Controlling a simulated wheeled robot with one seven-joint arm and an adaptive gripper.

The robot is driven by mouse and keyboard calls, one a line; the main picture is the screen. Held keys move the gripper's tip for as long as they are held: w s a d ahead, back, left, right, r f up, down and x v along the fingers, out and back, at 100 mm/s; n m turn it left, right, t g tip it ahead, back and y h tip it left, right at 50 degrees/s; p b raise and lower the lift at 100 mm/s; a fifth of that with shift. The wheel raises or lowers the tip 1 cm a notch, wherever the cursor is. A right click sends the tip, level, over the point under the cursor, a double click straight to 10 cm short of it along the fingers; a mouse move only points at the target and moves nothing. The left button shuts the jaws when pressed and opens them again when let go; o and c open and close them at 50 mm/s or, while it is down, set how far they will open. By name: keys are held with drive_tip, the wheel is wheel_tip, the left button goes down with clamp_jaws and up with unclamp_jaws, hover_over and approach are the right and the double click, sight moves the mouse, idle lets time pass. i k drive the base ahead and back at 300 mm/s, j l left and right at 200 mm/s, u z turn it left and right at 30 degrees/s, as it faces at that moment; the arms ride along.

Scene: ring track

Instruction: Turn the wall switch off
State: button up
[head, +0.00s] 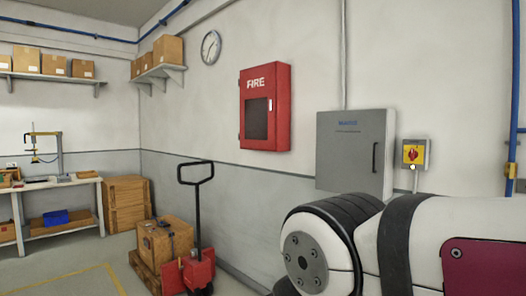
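The wall switch (414,153) is a small yellow-faced box with a red knob, mounted on the wall right of centre in the head view. A thin conduit runs down from it behind my arm. The knob is too small for me to tell its setting. A large part of my white and black arm fills the lower right, below the switch in the picture. My gripper is not in view.
A grey electrical cabinet (346,153) hangs just left of the switch. Left of that is a red fire cabinet (265,106). A pallet jack (197,225) and a wooden crate (163,240) stand on the floor. A blue pipe (515,95) runs down the right side.

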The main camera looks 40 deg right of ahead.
sight(413, 153)
drive_tip(key=z, duration=1.85)
drive_tip(key=i+j, duration=0.05)
